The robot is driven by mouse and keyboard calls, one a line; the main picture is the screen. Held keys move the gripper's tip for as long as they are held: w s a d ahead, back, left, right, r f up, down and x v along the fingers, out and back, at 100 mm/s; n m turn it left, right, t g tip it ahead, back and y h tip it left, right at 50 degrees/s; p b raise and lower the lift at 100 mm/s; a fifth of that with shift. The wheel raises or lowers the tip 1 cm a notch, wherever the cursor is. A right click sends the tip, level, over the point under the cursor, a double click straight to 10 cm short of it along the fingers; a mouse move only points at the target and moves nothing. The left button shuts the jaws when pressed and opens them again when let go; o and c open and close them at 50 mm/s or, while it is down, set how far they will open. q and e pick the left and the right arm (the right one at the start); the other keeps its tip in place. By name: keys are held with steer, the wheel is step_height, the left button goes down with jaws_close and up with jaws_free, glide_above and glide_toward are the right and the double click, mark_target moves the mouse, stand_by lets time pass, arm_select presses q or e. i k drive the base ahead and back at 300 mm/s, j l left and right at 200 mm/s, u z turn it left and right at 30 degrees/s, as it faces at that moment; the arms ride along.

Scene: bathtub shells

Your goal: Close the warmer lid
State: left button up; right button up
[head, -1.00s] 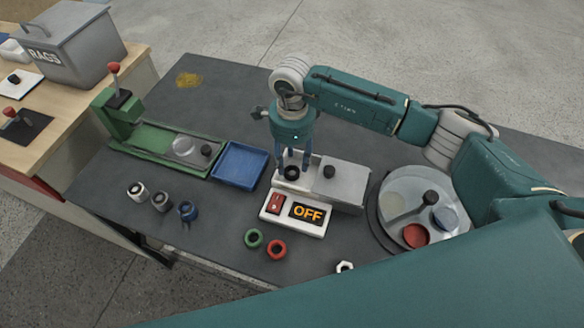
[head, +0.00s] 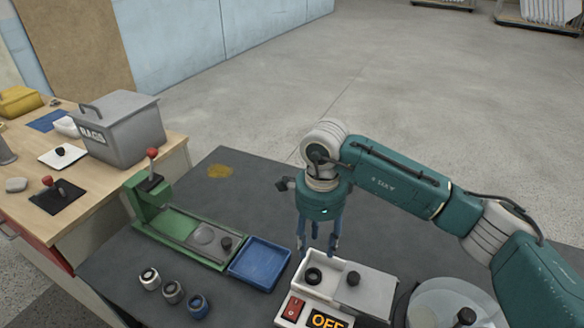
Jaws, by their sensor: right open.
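The warmer (head: 291,309) is a white box at the bottom of the head view, with a red switch and a display reading OFF. Its flat grey lid (head: 372,290) with a black knob (head: 353,279) sits to the right, leaving the left compartment uncovered. A black ring (head: 313,276) lies in that compartment. My right gripper (head: 319,246) points down with its fingers apart and empty, above the warmer's back left part, clear of the ring. My left gripper is out of view.
A blue tray (head: 260,263) and a green press (head: 190,236) stand left of the warmer. Several rings (head: 173,292) stand in front of them. A round clear-covered dish (head: 440,302) is at the right. A rags bin (head: 124,130) is on the wooden bench.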

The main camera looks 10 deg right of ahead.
mark_target(367, 291)
steer(key=k, duration=1.5)
